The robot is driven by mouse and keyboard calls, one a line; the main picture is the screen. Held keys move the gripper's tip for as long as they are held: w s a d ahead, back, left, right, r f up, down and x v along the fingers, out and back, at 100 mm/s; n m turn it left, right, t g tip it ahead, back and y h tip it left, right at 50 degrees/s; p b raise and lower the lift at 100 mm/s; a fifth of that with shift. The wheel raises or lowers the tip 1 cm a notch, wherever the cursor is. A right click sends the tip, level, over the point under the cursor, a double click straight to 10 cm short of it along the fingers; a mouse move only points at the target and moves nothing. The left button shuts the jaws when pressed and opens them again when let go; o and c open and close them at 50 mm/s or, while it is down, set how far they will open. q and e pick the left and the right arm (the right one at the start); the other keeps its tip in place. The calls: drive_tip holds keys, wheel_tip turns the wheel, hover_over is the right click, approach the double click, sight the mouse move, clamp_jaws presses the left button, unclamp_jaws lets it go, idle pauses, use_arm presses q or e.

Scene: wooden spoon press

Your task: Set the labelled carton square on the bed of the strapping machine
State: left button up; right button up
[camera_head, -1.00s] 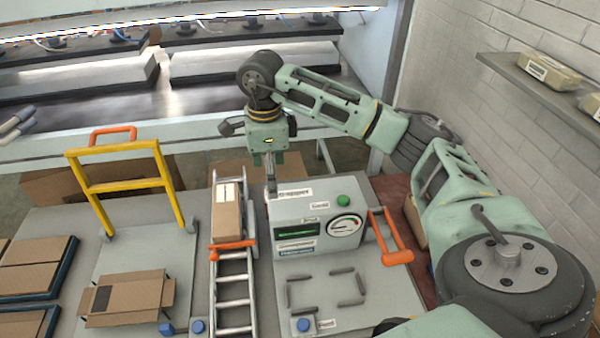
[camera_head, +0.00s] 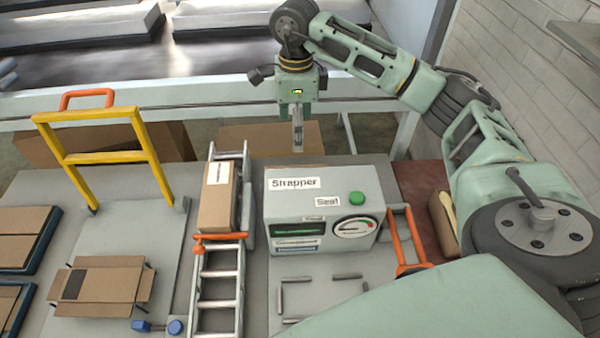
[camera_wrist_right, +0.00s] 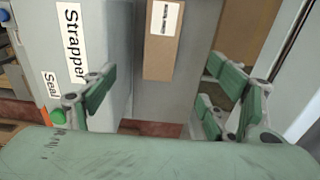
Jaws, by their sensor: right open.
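The labelled carton (camera_head: 216,208), brown with a white label on top, lies on the roller track (camera_head: 219,291) left of the strapping machine (camera_head: 322,212). My right gripper (camera_head: 298,148) hangs above and behind the machine, apart from the carton. In the right wrist view its green-padded fingers (camera_wrist_right: 160,100) are spread and empty. My left gripper is not in view.
An orange handle (camera_head: 405,240) stands right of the machine. An orange stop (camera_head: 218,241) crosses the track at the carton's near end. A yellow frame (camera_head: 100,158) and an open carton (camera_head: 100,284) are at left, with flat cartons (camera_head: 22,235) beyond.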

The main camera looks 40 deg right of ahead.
wheel_tip(320, 180, down, 14)
drive_tip(key=shift+d+r+b, duration=0.15)
drive_tip(key=shift+b, duration=0.4)
drive_tip(key=shift+w+f+p, duration=0.1)
drive_tip(key=shift+f+p, duration=0.5)
drive_tip(key=shift+f, duration=2.4)
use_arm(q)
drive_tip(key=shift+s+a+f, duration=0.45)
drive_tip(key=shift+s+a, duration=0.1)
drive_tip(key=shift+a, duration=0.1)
use_arm(e)
drive_tip(key=shift+c, duration=0.4)
drive_tip(key=shift+r, duration=0.1)
drive_tip(key=c, duration=1.6)
